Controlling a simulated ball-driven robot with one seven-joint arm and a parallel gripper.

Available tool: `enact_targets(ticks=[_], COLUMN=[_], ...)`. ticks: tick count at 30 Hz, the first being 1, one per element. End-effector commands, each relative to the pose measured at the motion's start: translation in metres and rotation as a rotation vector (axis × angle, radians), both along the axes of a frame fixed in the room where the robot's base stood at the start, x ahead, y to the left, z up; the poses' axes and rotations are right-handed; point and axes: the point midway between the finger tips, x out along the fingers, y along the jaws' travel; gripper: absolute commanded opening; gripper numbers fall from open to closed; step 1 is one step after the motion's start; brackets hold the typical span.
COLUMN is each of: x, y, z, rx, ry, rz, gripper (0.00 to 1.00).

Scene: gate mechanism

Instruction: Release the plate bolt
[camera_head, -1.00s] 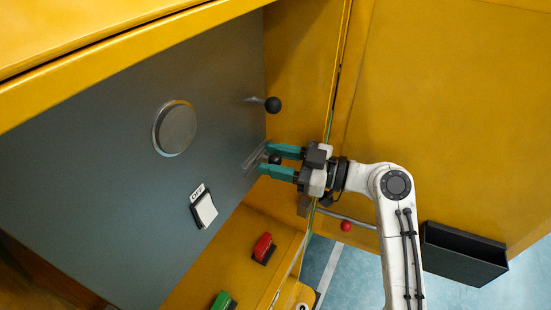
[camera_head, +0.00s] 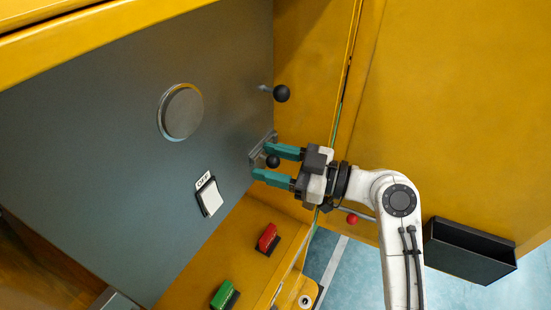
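The plate bolt shows as a metal bracket (camera_head: 256,157) on the right side of the grey plate (camera_head: 110,130), with a small black ball knob (camera_head: 273,161) standing out from it. My gripper (camera_head: 259,163) points left at the bracket. Its two teal fingers are apart, one above and one below the knob. The knob lies between them with gaps visible, and I cannot see contact. A second black ball knob on a short rod (camera_head: 281,93) is above.
A round metal disc (camera_head: 181,112) and a white labelled switch (camera_head: 209,196) are on the plate. Red (camera_head: 268,238) and green (camera_head: 225,295) buttons are on the yellow ledge below. A red ball-ended lever (camera_head: 351,219) and black bin (camera_head: 470,250) are at right.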

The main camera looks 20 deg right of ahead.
Motion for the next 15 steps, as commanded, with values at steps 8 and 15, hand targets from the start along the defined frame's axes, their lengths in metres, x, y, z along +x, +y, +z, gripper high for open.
enact_targets(ticks=[8,15], x=[-0.001,-0.017], y=[0.002,-0.018], z=[0.0,-0.002], rx=[0.001,0.002], ry=[-0.001,-0.001], rz=[0.006,-0.001], gripper=[0.52,0.52])
